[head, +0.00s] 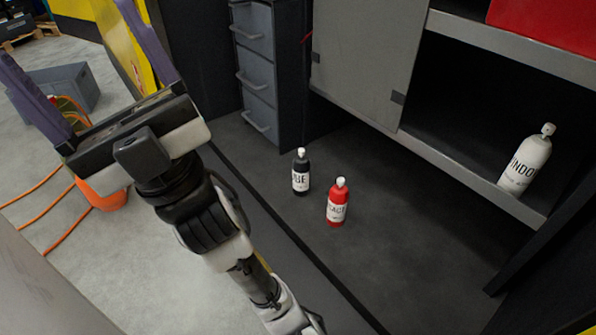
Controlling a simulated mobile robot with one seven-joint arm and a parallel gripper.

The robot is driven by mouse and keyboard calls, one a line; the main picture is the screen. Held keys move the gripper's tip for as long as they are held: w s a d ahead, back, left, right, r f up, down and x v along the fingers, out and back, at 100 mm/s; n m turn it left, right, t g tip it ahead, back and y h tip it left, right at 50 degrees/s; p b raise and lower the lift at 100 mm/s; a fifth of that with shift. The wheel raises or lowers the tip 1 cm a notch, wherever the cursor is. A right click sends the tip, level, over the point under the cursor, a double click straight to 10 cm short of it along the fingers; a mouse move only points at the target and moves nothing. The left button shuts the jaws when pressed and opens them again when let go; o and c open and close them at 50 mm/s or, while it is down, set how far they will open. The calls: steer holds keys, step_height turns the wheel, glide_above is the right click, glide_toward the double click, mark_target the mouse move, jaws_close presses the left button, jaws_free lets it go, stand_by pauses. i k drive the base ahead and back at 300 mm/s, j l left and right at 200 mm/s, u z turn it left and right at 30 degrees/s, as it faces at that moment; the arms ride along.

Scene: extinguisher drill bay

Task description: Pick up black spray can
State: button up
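The black spray can (301,173) stands upright on the dark floor mat, with a white cap and a white label that partly reads "BE". A red bottle (337,204) with a white cap stands close to its right and nearer to me. My gripper (78,46) is raised at the upper left, well apart from the can. Its two purple fingers are spread wide with nothing seen between them. The can is in plain view.
A grey drawer unit (256,70) stands behind the can. A shelf unit (470,178) at the right holds a white bottle (526,160). A grey crate (62,90) and orange cable (68,232) lie at the left. The mat right of the red bottle is clear.

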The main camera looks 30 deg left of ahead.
mark_target(300, 165)
steer(key=i+j+u, duration=0.2)
steer(key=j+u, duration=0.2)
steer(key=i+j+u, duration=0.25)
steer(key=u, duration=0.15)
steer(key=i+j+u, duration=0.3)
steer(key=u, duration=0.15)
